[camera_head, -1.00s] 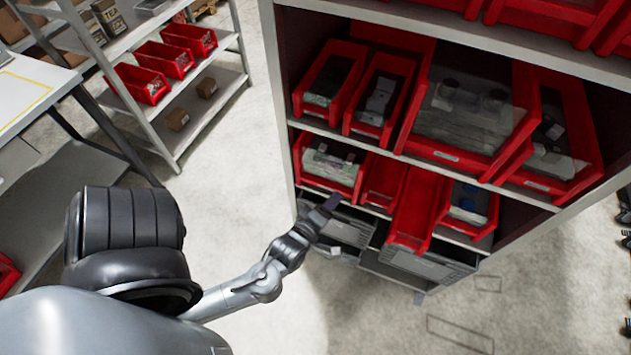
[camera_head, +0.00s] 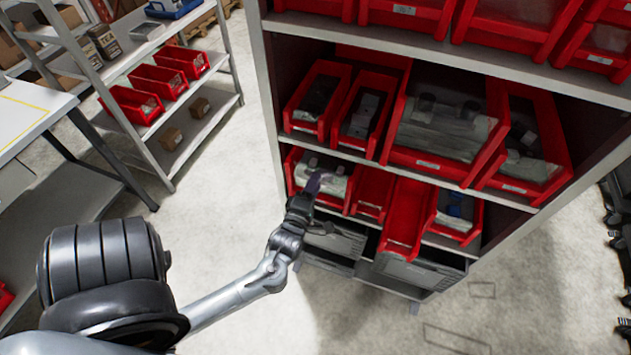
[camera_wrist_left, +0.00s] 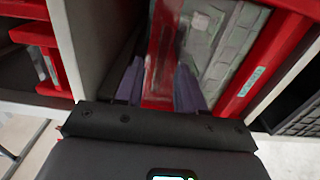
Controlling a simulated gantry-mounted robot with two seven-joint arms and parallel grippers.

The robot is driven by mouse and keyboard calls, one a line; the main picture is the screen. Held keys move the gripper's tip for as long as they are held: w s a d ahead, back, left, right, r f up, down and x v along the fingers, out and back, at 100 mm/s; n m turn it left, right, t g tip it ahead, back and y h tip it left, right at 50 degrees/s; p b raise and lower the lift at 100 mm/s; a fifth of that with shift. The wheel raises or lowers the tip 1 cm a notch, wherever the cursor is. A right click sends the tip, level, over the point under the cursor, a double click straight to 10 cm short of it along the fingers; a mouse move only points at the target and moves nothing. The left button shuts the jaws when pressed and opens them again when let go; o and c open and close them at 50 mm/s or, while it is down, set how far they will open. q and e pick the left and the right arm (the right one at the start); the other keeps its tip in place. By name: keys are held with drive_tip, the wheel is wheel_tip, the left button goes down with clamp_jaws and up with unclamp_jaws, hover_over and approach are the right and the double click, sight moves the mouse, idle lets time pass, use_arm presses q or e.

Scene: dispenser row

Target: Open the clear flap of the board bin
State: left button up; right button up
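The bin nearest my left gripper is a red bin (camera_head: 300,172) at the left end of the lower shelf row. Pale grey contents show behind its clear front, and I take it to be the board bin. My left gripper (camera_head: 313,186) is at this bin's front and covers part of it. In the left wrist view, the two dark purple fingers (camera_wrist_left: 159,88) stand apart with nothing clearly held between them. A red bin edge and a clear panel (camera_wrist_left: 212,45) with grey-green contents lie just beyond them. Contact with the flap cannot be told. My right gripper is not in view.
More red bins (camera_head: 373,190) stand close to the right, and a row of larger bins (camera_head: 440,130) is above. Grey crates (camera_head: 335,243) sit below. The cabinet's left upright (camera_head: 268,100) is close by. The floor left of the cabinet is clear.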

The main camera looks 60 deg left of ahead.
use_arm(q)
drive_tip(key=shift+x, duration=0.85)
clamp_jaws()
